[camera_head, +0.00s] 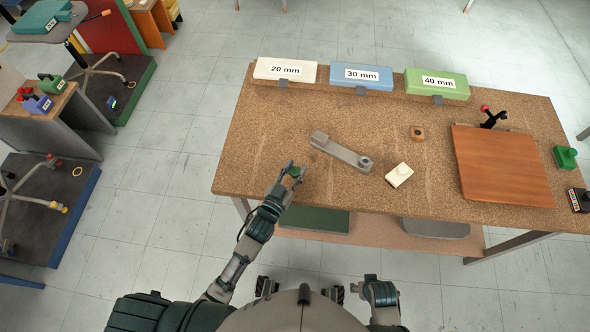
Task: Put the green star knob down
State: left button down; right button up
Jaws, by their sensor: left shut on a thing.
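The green star knob (295,171) is small and sits between the fingers of my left gripper (292,174). My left gripper is shut on it, over the front left part of the cork-brown table (262,135). The fingers partly hide the knob. I cannot tell whether the knob touches the table top. My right gripper (366,281) is low in the picture, in front of the table and off its top. It is too small to tell whether it is open or shut.
White (285,70), blue (361,77) and green (437,84) boxes labelled 20, 30 and 40 mm line the back edge.

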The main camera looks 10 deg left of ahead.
pick_arm(q)
jog(key=shift+a+f, duration=0.1)
jog(key=shift+f, duration=0.05)
pick_arm(e)
jog(key=shift+r, duration=0.15)
pick_arm(q)
jog(key=c, duration=0.7)
grip_release()
jog(key=shift+c, duration=0.2)
jog(key=v, duration=1.2)
jog(key=shift+p, duration=0.45)
pick_arm(e)
notch_tip(320, 180, down, 3)
jog(key=shift+a+r, duration=0.15)
jog(key=shift+r, duration=0.05)
jog(key=shift+r, duration=0.15)
